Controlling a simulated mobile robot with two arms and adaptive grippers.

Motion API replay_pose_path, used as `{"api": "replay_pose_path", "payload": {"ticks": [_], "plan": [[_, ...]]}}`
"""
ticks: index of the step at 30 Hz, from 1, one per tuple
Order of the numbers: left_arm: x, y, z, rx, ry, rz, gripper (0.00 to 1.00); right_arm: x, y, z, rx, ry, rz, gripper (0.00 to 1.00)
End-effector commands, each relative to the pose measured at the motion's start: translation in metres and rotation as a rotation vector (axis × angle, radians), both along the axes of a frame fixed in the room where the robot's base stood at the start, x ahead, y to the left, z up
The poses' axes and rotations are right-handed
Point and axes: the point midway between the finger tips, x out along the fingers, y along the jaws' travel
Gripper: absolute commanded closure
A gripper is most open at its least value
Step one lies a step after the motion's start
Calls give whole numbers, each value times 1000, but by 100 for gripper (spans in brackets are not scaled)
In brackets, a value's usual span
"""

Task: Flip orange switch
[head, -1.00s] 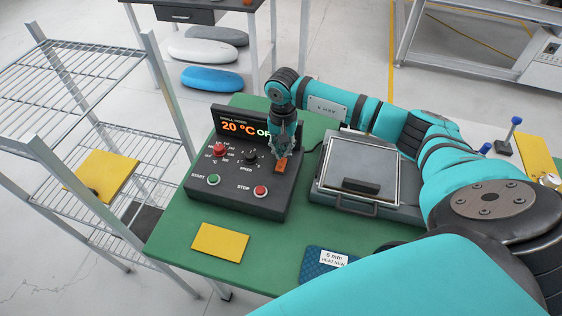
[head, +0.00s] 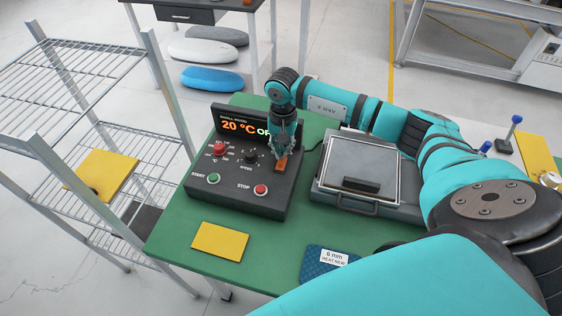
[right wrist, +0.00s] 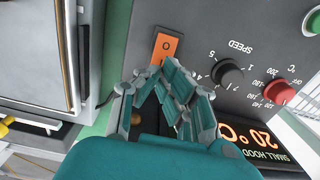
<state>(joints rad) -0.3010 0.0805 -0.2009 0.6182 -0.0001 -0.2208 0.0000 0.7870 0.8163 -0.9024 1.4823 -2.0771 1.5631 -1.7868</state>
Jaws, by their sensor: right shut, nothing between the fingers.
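The orange switch (head: 281,164) is on the right part of the dark control box (head: 237,199), which stands on the green table. In the right wrist view the orange switch (right wrist: 166,46) shows a "0" mark and lies just beyond the fingertips. My right gripper (head: 281,151) is shut and empty, pointing down at the switch's upper end. In the right wrist view my right gripper (right wrist: 163,66) is close to the switch's near edge; I cannot tell whether it touches. The display (head: 244,128) reads 20 °C and part of "OFF". My left gripper is not in view.
The box also has a red knob (head: 219,149), a black speed knob (head: 250,156), a green start button (head: 213,178) and a red stop button (head: 260,189). A grey press (head: 331,194) stands to the right. Yellow (head: 220,241) and blue (head: 318,261) pads lie in front.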

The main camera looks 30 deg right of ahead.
Motion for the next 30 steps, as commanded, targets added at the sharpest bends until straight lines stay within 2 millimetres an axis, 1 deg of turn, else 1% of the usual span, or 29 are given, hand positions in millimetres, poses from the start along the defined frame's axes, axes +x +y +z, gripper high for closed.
{"api": "replay_pose_path", "payload": {"ticks": [5, 14, 30], "plan": [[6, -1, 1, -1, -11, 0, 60, 0, 0, 0, 0, 0, 0, 100], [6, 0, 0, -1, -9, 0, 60, 0, 0, -1, 0, 0, 0, 100], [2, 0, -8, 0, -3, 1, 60, 0, 0, -9, 0, 0, 0, 100]]}}
